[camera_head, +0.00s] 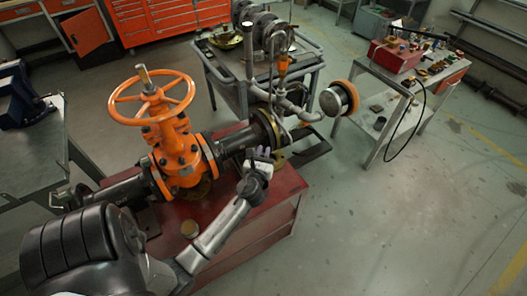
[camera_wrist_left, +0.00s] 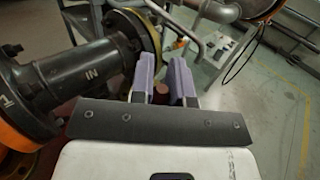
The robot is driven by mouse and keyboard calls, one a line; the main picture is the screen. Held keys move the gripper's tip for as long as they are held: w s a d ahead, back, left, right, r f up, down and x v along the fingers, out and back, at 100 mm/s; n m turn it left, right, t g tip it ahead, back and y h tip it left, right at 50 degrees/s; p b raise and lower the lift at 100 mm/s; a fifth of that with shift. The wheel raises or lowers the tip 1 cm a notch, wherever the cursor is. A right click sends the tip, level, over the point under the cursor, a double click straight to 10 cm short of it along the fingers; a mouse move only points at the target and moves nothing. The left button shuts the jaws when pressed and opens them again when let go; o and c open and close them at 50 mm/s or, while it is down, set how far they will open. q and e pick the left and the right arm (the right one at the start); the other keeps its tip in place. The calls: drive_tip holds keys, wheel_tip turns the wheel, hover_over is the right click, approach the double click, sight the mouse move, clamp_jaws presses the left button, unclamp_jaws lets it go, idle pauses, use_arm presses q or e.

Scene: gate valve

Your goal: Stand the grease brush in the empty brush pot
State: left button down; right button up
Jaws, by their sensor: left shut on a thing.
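My left gripper (camera_head: 262,154) is above the red cabinet's far right part, beside the pipe flange. In the left wrist view its two purple-grey fingers (camera_wrist_left: 164,78) stand a small gap apart, with a dark reddish-brown piece (camera_wrist_left: 160,88) between them. I take this to be part of the grease brush; its bristles do not show. My right gripper is not in view.
The orange gate valve (camera_head: 176,145) with its handwheel and dark pipe stands on the red cabinet (camera_head: 255,232). A grey cart (camera_head: 228,88) with piping stands behind. A bench (camera_head: 383,83) with a red box and small items is at the right. The right floor is clear.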

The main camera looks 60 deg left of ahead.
use_arm(q)
wheel_tip(320, 180, down, 9)
drive_tip(key=b, duration=0.7)
drive_tip(key=shift+f, duration=0.15)
idle(0.3)
drive_tip(key=c, duration=1)
unclamp_jaws()
drive_tip(key=v, duration=1.3)
drive_tip(key=shift+s+d+f, duration=0.1)
drive_tip(key=shift+s+d, duration=0.2)
